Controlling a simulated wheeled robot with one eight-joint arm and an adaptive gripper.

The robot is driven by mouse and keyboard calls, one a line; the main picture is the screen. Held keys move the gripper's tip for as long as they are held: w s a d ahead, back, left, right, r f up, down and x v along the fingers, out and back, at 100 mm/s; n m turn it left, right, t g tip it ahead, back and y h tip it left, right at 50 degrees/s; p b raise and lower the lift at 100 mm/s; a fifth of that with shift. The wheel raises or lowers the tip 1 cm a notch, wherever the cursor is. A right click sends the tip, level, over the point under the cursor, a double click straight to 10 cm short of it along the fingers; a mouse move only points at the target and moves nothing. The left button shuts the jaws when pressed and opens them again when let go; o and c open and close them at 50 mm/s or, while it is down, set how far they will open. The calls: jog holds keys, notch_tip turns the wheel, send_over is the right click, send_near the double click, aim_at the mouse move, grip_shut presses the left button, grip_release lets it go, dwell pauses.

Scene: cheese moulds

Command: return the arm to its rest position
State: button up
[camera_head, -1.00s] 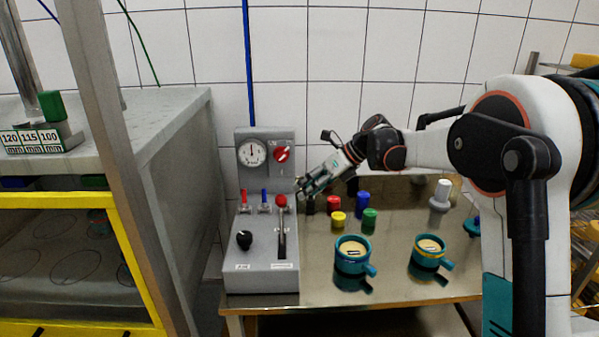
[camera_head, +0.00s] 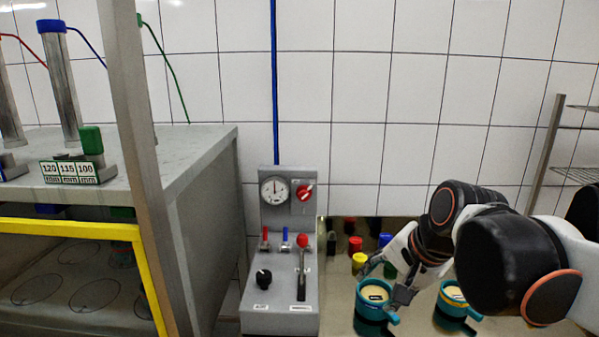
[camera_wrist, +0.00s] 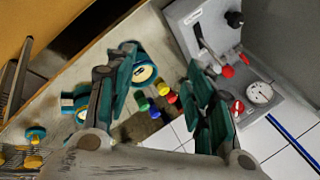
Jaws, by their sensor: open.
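My gripper (camera_head: 386,280) is open and empty. In the head view it points down to the left, in front of the teal mould with a cream top (camera_head: 375,297), partly overlapping it; I cannot tell if they touch. In the wrist view my gripper (camera_wrist: 162,58) shows two spread teal-padded fingers with nothing between the tips. The grey control box (camera_head: 282,290) stands to the left, apart from the gripper. It has a gauge, a red knob and a red-tipped lever (camera_head: 302,262).
A second teal mould (camera_head: 453,300) stands at the right, partly behind my arm. Small red (camera_head: 355,244), yellow (camera_head: 359,262) and blue (camera_head: 385,240) pieces stand further back on the metal table. A grey cabinet (camera_head: 207,215) with a yellow frame is at the left, a wire rack (camera_head: 578,176) at the right.

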jog(key=s+d+f+n+t+h, duration=0.1)
jog(key=s+d+f+n, duration=0.1)
jog(key=s+n, duration=0.2)
jog(key=s+d+f+n+h, duration=0.1)
jog(key=s+d+f+n, duration=0.1)
jog(key=s+n, duration=0.3)
jog(key=s+f, duration=0.1)
jog(key=s, duration=0.2)
jog(key=shift+d+f+t, duration=0.15)
jog(key=shift+f+t, duration=0.15)
jog(key=shift+t, duration=0.1)
